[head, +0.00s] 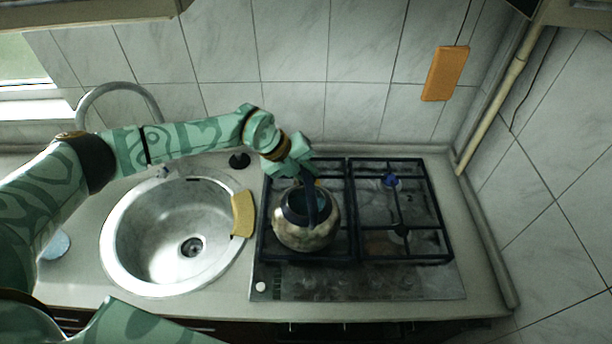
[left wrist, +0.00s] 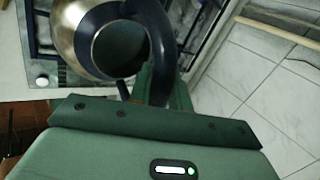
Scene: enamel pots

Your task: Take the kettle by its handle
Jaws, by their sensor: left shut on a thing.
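The kettle (head: 303,236) stands upright on the left side of the stove in the head view. It is pale and mottled, with a dark rim and a dark arched handle. My left gripper (head: 307,178) is at the handle from above and behind, shut on it. In the left wrist view the kettle (left wrist: 75,28) shows at the top left, with its dark curved handle (left wrist: 166,45) running down to my left gripper (left wrist: 160,88). The fingertips are partly hidden. My right gripper is not in view.
The stove (head: 400,255) has black grates, with free burners on its right half. A round steel sink (head: 140,255) with a tap lies left of it. A yellow piece (head: 242,214) rests at the sink's right rim. An orange board (head: 445,73) hangs on the tiled wall.

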